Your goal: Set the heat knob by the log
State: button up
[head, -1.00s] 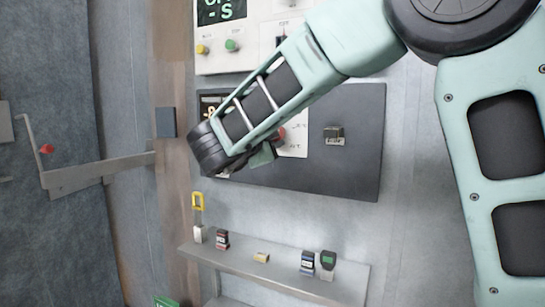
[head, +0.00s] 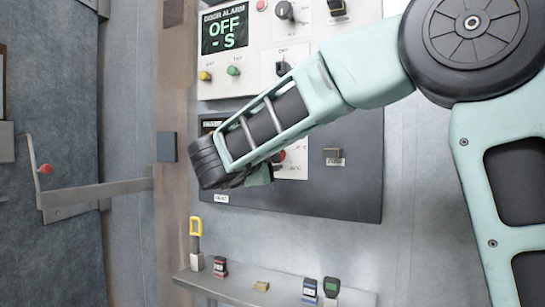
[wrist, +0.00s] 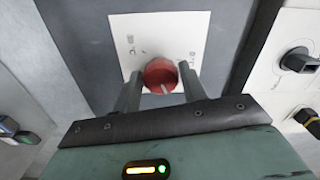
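A red round knob (wrist: 160,74) with a pale pointer line sits on a white plate (wrist: 189,32) in the wrist view. My gripper (wrist: 159,90) is open, with one finger on each side of the knob's near part; whether either finger touches it I cannot tell. In the head view the red knob (head: 280,156) is mostly hidden behind my forearm, on the dark panel (head: 352,195). My gripper (head: 262,174) shows only in part there. A small display on that panel is largely covered. I cannot make out a log.
Above is a white panel (head: 262,55) with a door alarm screen (head: 224,30) reading OFF, buttons and black knobs. A metal latch bar (head: 100,190) is at left.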

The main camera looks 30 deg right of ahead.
jog(key=shift+o, duration=1.1)
jog(key=b+v, duration=0.3)
jog(key=v, duration=1.4)
jog(key=shift+a, duration=0.2)
jog(key=shift+s, duration=0.1)
